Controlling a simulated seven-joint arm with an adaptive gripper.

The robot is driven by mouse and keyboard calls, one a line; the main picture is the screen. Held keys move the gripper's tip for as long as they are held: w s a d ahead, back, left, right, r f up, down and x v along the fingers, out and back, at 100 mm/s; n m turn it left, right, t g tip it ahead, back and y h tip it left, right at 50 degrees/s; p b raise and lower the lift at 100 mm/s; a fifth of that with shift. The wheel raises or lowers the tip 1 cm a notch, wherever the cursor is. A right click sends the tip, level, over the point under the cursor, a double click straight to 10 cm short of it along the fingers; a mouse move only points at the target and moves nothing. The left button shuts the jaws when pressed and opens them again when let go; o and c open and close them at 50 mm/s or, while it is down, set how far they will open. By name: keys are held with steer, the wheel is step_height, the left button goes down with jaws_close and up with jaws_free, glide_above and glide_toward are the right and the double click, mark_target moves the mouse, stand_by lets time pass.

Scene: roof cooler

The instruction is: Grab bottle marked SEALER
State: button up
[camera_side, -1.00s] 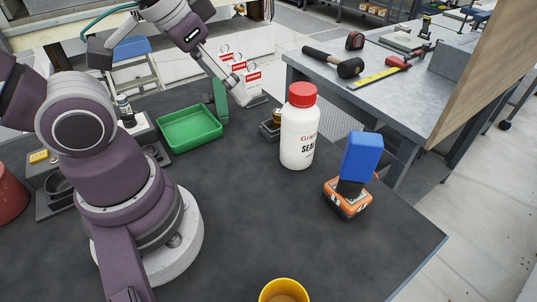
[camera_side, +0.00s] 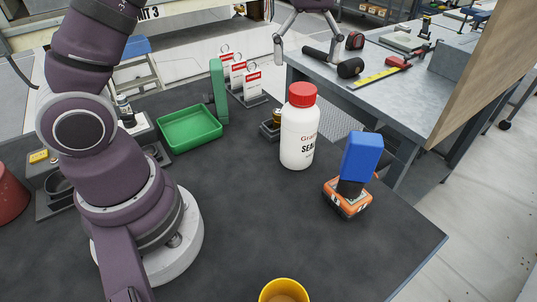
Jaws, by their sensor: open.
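The white bottle (camera_side: 298,138) with a red cap stands upright on the dark bench. Its label shows part of a word, "SEAL", facing right in the view. My gripper (camera_side: 307,47) is at the top of the picture, fingers spread apart and pointing down, with nothing between them. In the picture it appears above the bottle and apart from it. The upper part of the gripper is cut off by the frame's top edge.
An orange and black tool with a blue block (camera_side: 361,158) stands right of the bottle. A small dark holder (camera_side: 270,130) sits close to its left. A green tray (camera_side: 189,129), red-marked tags (camera_side: 252,82) and a yellow cup (camera_side: 284,291) are also there. The front-middle bench is clear.

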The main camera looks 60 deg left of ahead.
mark_target(304, 90)
step_height(304, 90, down, 7)
steer(key=shift+r, duration=0.1)
steer(key=c, duration=1.4)
steer(key=shift+o, duration=0.2)
steer(key=shift+r, duration=0.1)
